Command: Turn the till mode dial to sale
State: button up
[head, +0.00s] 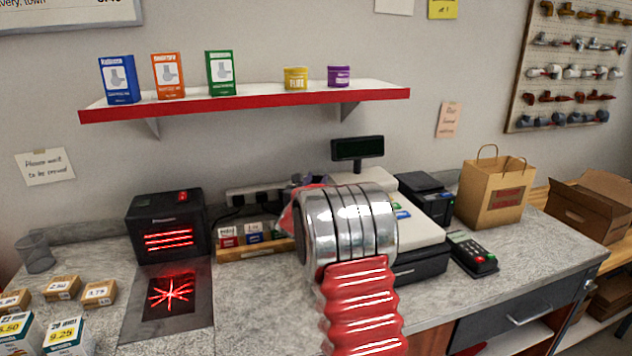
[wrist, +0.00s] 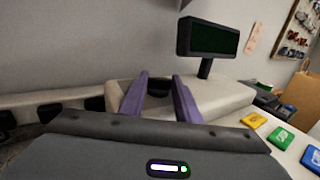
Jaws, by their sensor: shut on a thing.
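The till (head: 432,228) stands on the counter, its pale body partly hidden behind my arm in the head view. In the wrist view its pale housing (wrist: 225,98) is close ahead, with a dark pole display (wrist: 208,38) above it. The mode dial (wrist: 159,88) shows as a dark round knob on the housing. My gripper (wrist: 160,80) has its two purple fingers on either side of the dial, shut on it. The dial's marks and setting cannot be read. In the head view my arm hides the dial and most of my gripper.
A card reader (head: 472,254) and a paper bag (head: 495,192) stand to the till's right. A scanner (head: 168,228) and a small tray of cards (head: 255,247) are to its left. A red-edged shelf (head: 250,101) hangs above. The counter's front middle is clear.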

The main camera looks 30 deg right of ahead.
jog(key=shift+w+a+m+g+h, duration=0.25)
jog(key=shift+m+g+h, duration=0.15)
jog(key=shift+g, duration=0.1)
jog(key=shift+w+a+m+g+h, duration=0.1)
jog(key=shift+w+m+g+h, duration=0.05)
jog(key=shift+m+g+h, duration=0.6)
jog(key=shift+w+a+m+g+h, duration=0.15)
jog(key=shift+m+g+h, duration=0.3)
jog(key=shift+m+g, duration=0.45)
jog(key=shift+w+m+g+h, duration=0.15)
jog(key=shift+m+g+h, duration=0.3)
jog(key=shift+g, duration=0.6)
jog(key=shift+w+m+g+h, duration=0.2)
jog(key=shift+m+g, duration=0.4)
jog(key=shift+g, duration=0.4)
jog(key=shift+w+m+g+h, duration=0.1)
jog(key=shift+m+g+h, duration=0.15)
jog(key=shift+m+g, duration=0.5)
jog(key=shift+w+r+m+g, duration=0.15)
jog(key=shift+m+g, duration=0.4)
jog(key=shift+g, duration=0.7)
jog(key=o, duration=0.7)
jog(key=shift+c, duration=0.2)
jog(key=o, duration=0.4)
